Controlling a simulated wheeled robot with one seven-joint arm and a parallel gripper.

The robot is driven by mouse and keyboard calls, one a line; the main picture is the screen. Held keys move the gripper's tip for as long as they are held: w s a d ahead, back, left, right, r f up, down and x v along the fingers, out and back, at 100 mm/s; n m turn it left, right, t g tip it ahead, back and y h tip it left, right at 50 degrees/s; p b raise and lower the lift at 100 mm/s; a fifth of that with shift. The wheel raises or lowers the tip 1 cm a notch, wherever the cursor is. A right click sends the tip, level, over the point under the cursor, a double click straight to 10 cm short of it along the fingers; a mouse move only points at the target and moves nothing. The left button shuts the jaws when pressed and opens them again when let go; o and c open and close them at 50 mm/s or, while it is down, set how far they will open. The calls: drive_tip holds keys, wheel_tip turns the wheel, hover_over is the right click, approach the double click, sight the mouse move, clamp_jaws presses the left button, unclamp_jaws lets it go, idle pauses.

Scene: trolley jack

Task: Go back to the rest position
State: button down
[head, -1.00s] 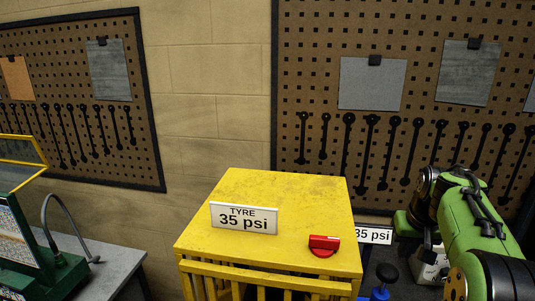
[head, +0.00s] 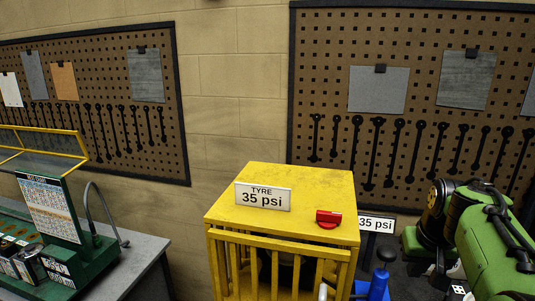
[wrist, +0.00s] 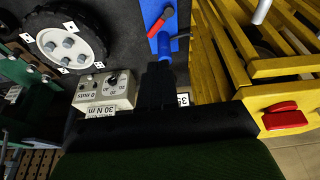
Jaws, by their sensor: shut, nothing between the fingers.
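My gripper (wrist: 157,88) shows in the wrist view as dark fingers close together in the middle, shut and empty. In the head view my green arm is at the right edge, and the gripper end is not clearly seen there.
The yellow cage (head: 300,190) carries a "TYRE 35 psi" sign (head: 263,197) and a red knob (head: 328,219). A blue fitting with a red lever (wrist: 161,20) and a wheel (wrist: 66,45) are near the gripper. A green bench unit (head: 75,235) stands left.

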drive_tip(key=s+a+n+t+b, duration=0.1)
drive_tip(key=s+a, duration=0.9)
drive_tip(key=s, duration=0.1)
drive_tip(key=s+a+f, duration=0.2)
drive_tip(key=s+f, duration=0.1)
drive_tip(key=s, duration=0.3)
drive_tip(key=s+a+f+n+t+y+b, duration=0.1)
drive_tip(key=s+a+f, duration=0.2)
drive_tip(key=s, duration=0.4)
drive_tip(key=shift+a+b, duration=0.2)
drive_tip(key=shift+b, duration=0.1)
idle(0.5)
